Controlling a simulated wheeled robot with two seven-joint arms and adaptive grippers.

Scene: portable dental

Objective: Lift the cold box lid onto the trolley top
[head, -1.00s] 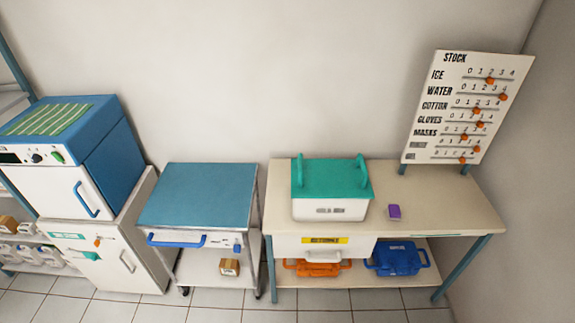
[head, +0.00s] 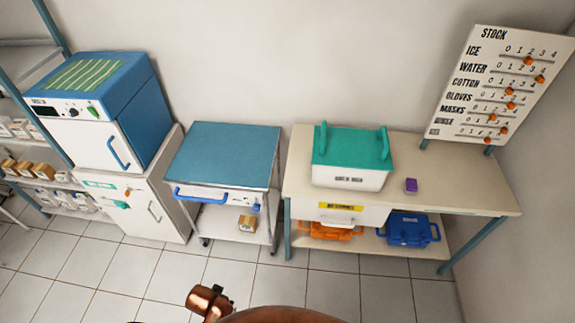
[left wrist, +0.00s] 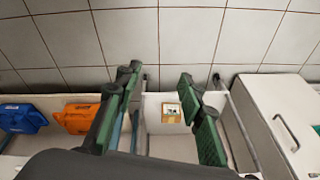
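The cold box is white with a teal lid (head: 352,148) on it; the lid has two upright teal handles, one at each end. The box (head: 348,178) stands on the beige table. The trolley (head: 224,156) has a bare blue top and stands left of the table, with a gap between them. My left gripper (left wrist: 160,112) shows in the left wrist view, its two green-padded fingers wide apart and nothing between them. It is away from the lid, which is not in that view. My right gripper is in neither view.
A stock board (head: 500,85) stands at the table's back right. A blue-and-white oven (head: 105,115) on a white cabinet stands left of the trolley. The tiled floor in front is clear.

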